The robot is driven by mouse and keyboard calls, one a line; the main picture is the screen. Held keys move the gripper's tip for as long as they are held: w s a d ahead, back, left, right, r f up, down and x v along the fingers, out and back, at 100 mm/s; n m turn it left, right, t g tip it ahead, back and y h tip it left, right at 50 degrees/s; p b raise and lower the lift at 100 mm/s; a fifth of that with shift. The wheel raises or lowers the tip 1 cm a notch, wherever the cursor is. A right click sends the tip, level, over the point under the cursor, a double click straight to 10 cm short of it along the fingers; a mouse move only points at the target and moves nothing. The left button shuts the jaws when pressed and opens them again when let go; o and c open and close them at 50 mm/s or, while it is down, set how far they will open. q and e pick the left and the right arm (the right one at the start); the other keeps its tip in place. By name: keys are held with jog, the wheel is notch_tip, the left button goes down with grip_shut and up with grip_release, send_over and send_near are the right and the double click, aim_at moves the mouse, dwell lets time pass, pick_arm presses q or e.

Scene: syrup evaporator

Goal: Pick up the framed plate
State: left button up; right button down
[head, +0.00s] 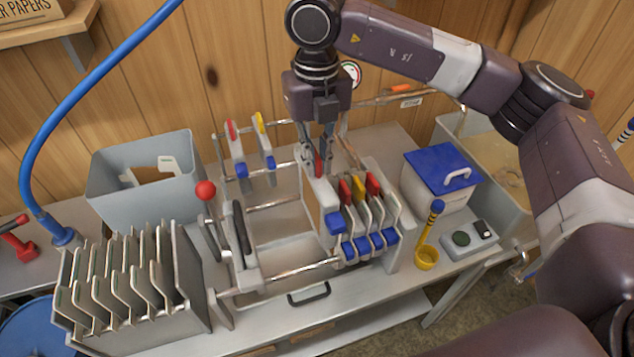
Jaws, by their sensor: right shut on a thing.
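The framed plate (318,206), pale-edged with a tan face and a blue lug at its lower corner, stands upright at the left end of the right-hand row of plates in the press (293,269). My right gripper (317,168) comes down from above and is shut on its top, at a red tab. The jaws hide part of that top edge. I cannot tell whether the plate is clear of the rails. My left gripper is not in view.
Several plates with red and yellow tabs (372,215) stand close on the right. Two more plates (250,150) hang at the left rear. A slotted rack (185,270), a grey bin (145,190), a blue-lidded container (440,180) and a yellow ladle (427,257) surround the press.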

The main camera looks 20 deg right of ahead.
notch_tip(320, 180, up, 8)
jog(key=shift+r+b, duration=0.1)
jog(key=shift+b, duration=0.7)
dwell(0.7)
